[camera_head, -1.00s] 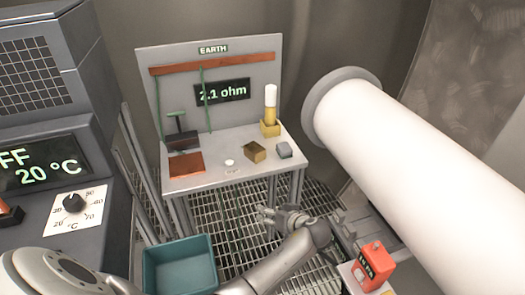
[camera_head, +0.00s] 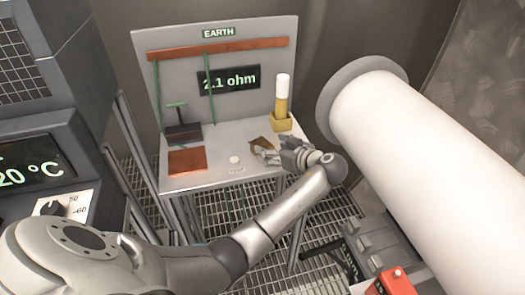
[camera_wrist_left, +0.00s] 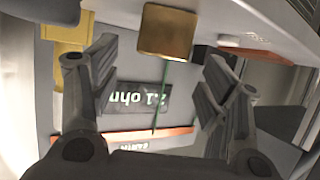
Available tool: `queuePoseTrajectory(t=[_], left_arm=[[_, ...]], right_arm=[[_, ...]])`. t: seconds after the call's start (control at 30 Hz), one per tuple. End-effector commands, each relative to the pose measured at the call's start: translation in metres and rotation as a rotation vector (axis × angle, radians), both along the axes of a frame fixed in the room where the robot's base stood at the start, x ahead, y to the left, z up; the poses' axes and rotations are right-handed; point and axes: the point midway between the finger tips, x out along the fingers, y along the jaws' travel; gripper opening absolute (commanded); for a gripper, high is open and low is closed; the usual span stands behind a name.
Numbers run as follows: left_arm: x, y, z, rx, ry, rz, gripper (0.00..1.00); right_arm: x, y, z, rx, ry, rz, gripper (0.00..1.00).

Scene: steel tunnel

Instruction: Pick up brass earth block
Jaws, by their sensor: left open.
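The brass earth block (camera_head: 261,143) sits on the grey earth bench (camera_head: 218,178), right of the middle, partly hidden behind my left gripper. My left gripper (camera_head: 268,156) is open and empty at the bench's front right, with its fingertips close to the block. In the left wrist view, which is turned over, the brass block (camera_wrist_left: 166,32) shows at the top, beyond and between the two spread fingers (camera_wrist_left: 158,85). I cannot tell whether a finger touches it. My right gripper is out of view.
A yellow holder (camera_head: 281,122) with a white-topped yellow rod stands behind the block. A copper plate (camera_head: 187,162), a white button (camera_head: 235,160) and a dark green-handled device (camera_head: 183,132) are on the bench. A large white pipe (camera_head: 420,150) bounds the right side.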

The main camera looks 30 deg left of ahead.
Motion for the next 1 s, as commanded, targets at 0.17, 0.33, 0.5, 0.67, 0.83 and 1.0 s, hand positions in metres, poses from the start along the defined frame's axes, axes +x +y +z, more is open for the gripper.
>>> queuePoseTrajectory(t=[0.17,0.33,0.5,0.67,0.83,1.0], left_arm=[[0.003,0.012,-0.006,0.001,0.000,0.001,0.70],[0.008,0.035,-0.017,0.003,0.001,0.001,0.70],[0.014,0.050,-0.024,0.001,0.001,0.000,0.70],[0.014,0.050,-0.023,-0.001,0.001,-0.001,0.70],[0.014,0.050,-0.023,0.000,0.002,-0.002,0.52],[0.014,0.050,-0.023,0.000,0.002,-0.002,0.30]], right_arm=[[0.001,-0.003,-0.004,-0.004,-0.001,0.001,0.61],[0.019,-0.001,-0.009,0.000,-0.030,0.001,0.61],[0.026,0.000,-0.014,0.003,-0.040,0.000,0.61],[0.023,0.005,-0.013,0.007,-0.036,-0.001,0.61],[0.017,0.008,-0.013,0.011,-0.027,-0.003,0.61],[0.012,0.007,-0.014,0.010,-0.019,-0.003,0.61]])
